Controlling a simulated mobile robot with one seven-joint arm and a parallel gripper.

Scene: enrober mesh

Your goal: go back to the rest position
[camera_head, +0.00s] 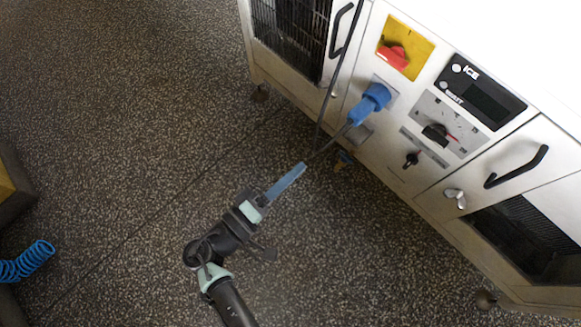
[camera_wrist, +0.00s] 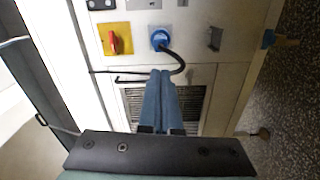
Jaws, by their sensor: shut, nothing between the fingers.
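My gripper (camera_head: 303,166) is shut and empty, its blue fingers pressed together. In the head view it hangs over the speckled floor, a little left of and apart from the white machine (camera_head: 388,168). In the wrist view the closed fingertips (camera_wrist: 160,73) point at the machine's front, with a vent grille behind them. A blue plug (camera_head: 370,103) sits in the machine's front panel, and its dark cable runs down behind my fingertips. The plug also shows in the wrist view (camera_wrist: 160,39).
The panel carries a red switch on a yellow plate (camera_head: 405,47), a dark display (camera_head: 481,92) and knobs (camera_head: 436,133). Black door handles (camera_head: 517,167) stick out. A coiled blue hose (camera_head: 27,262) lies at the left edge.

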